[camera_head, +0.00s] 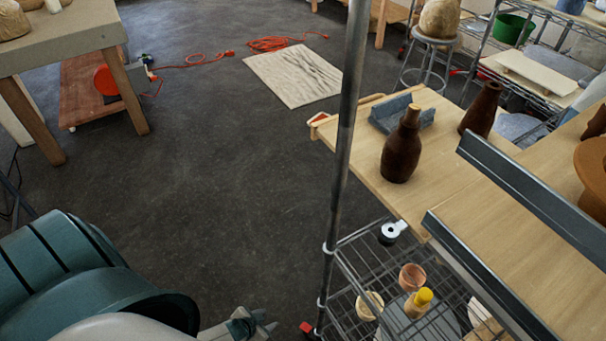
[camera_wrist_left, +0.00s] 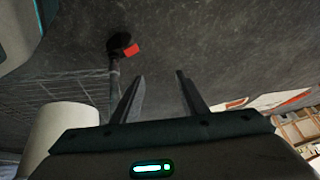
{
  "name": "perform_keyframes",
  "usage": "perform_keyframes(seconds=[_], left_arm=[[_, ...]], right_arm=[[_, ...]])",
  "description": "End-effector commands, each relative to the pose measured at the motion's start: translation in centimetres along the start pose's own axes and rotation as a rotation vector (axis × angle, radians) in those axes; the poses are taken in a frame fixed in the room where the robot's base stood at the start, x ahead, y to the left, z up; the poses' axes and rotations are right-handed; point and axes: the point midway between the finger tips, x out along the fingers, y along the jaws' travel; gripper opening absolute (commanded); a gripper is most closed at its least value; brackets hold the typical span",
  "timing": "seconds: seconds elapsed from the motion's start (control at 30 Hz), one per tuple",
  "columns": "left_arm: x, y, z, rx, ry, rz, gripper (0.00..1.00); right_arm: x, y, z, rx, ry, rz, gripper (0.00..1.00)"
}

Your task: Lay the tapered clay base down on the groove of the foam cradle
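My left gripper (camera_head: 266,324) is low at the bottom of the head view, far from the table top. In the left wrist view its two fingers (camera_wrist_left: 160,92) are apart with nothing between them. My right gripper is not in view.
A metal post (camera_head: 346,130) of the wire shelf (camera_head: 375,262) stands between my left gripper and the table (camera_head: 440,185). Grey metal rails (camera_head: 535,200) cross the right side. The floor at left is open.

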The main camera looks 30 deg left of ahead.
Motion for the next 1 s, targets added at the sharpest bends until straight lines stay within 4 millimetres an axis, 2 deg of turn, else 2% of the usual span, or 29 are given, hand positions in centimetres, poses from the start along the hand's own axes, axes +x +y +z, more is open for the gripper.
perform_keyframes(seconds=[0.03, 0.1, 0.2, 0.3, 0.47, 0.7, 0.77, 1.0], left_arm=[[-0.6, 3.4, 3.9, -0.012, -0.061, 0.022, 0.40], [-1.6, 7.0, 7.9, -0.016, -0.130, 0.046, 0.40], [-3.0, 11.2, 12.3, -0.020, -0.206, 0.078, 0.40], [-4.2, 13.9, 15.2, -0.021, -0.257, 0.101, 0.40], [-5.0, 15.7, 16.9, -0.020, -0.289, 0.117, 0.40], [-5.0, 15.7, 17.0, -0.019, -0.290, 0.118, 0.40], [-5.0, 15.7, 16.9, -0.019, -0.290, 0.117, 0.31], [-5.0, 15.7, 16.9, -0.019, -0.289, 0.117, 0.31]], right_arm=[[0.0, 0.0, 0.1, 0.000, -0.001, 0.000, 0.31], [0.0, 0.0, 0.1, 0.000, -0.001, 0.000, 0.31], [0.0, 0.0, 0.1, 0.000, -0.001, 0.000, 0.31], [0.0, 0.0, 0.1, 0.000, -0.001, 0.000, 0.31], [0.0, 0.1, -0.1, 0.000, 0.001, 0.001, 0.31], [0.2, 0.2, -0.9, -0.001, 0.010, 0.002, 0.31], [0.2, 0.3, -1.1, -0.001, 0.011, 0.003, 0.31], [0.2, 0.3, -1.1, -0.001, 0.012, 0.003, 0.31]])
